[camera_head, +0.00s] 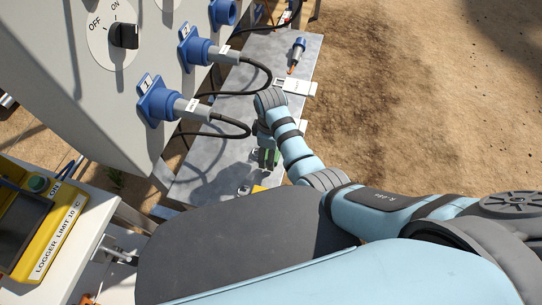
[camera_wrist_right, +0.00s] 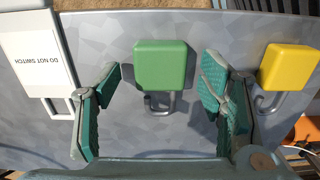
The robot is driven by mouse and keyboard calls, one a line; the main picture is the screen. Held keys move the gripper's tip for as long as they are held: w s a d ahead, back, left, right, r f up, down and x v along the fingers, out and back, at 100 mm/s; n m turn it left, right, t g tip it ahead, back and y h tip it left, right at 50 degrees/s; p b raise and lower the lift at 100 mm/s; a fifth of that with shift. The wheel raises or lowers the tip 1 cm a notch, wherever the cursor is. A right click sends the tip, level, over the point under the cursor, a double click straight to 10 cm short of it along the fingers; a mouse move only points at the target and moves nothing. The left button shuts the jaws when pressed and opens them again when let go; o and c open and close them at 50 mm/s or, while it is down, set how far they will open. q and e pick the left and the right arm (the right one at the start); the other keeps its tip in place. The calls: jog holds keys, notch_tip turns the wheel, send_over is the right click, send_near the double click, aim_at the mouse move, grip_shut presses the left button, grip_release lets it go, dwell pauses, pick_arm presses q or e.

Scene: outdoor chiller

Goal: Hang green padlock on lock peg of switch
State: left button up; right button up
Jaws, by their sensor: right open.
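The green padlock (camera_wrist_right: 160,62) lies flat on the grey shelf, its shackle pointing toward my wrist. My right gripper (camera_wrist_right: 161,82) is open, with one green-padded finger on each side of the padlock and a visible gap on both sides. In the head view my right gripper (camera_head: 266,154) is over the shelf, and I cannot clearly separate the padlock from the green finger pads. The black rotary switch (camera_head: 124,36) is on the grey cabinet at upper left, on a round ON/OFF plate. Its lock peg cannot be made out. My left gripper is not in view.
A yellow padlock (camera_wrist_right: 288,66) lies right of the green one, and a white DO NOT SWITCH tag (camera_wrist_right: 38,62) lies left. Blue plugs (camera_head: 157,101) with black cables stick out from the cabinet above the shelf (camera_head: 208,165). A yellow logger (camera_head: 38,232) stands at lower left.

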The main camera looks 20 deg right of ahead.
jog(key=shift+r, duration=0.1)
jog(key=c, duration=1.3)
notch_tip(320, 180, up, 20)
jog(key=p, duration=1)
jog(key=o, duration=0.5)
grip_shut()
